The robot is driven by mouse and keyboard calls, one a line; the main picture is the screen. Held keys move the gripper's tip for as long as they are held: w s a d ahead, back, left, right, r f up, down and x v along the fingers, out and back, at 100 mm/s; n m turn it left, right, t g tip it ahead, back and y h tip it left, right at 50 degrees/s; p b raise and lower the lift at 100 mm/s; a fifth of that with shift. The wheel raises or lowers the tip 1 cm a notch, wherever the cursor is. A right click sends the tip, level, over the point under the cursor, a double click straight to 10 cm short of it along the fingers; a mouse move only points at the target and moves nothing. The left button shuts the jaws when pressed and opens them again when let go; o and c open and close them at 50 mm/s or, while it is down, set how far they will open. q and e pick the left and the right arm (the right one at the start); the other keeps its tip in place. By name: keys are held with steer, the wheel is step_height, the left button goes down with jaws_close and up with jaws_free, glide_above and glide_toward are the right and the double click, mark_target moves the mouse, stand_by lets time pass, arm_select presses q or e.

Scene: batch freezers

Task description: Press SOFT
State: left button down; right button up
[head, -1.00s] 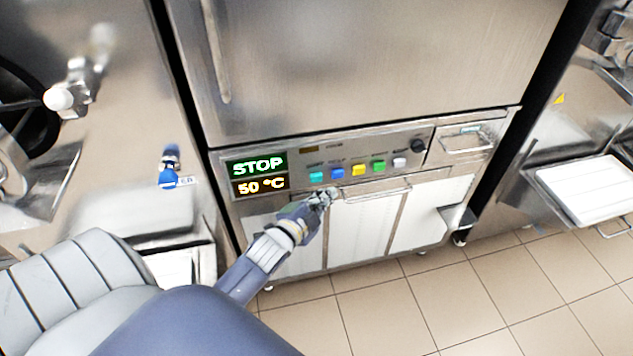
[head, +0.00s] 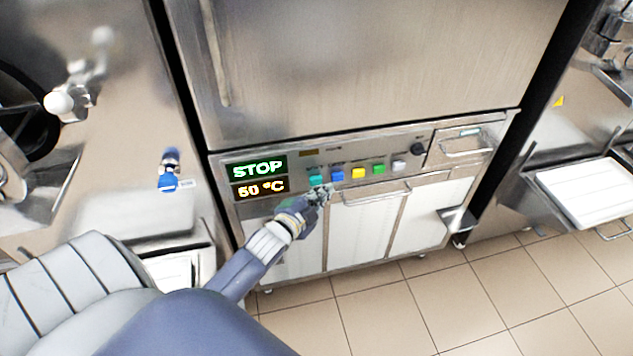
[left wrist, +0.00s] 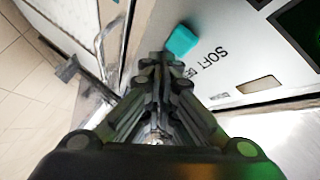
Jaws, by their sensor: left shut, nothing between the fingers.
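The SOFT button is a teal block at the left end of the button row in the head view (head: 316,180). In the left wrist view the teal button (left wrist: 181,41) sits beside the printed word SOFT. My left gripper (head: 324,191) is shut and empty, its tips just below and right of the teal button in the head view. In the left wrist view the shut fingers (left wrist: 162,62) end close to the button; I cannot tell whether they touch it. The display (head: 258,168) reads STOP, with 50 °C below. My right gripper is not in view.
Blue (head: 337,175), yellow (head: 358,173), green (head: 379,169) and grey (head: 399,165) buttons continue rightward, then a black knob (head: 417,149). A horizontal handle bar (head: 375,196) runs below the buttons. Another machine with a white tray (head: 585,190) stands at the right.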

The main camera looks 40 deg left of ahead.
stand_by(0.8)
arm_select(q)
steer(key=shift+w+a, duration=0.2)
steer(key=shift+a, duration=0.1)
steer(key=shift+w+a, duration=0.4)
stand_by(0.8)
steer(key=shift+p, duration=0.3)
steer(key=shift+s+d+p, duration=0.4)
steer(key=shift+s+d, duration=0.25)
steer(key=shift+d, duration=0.05)
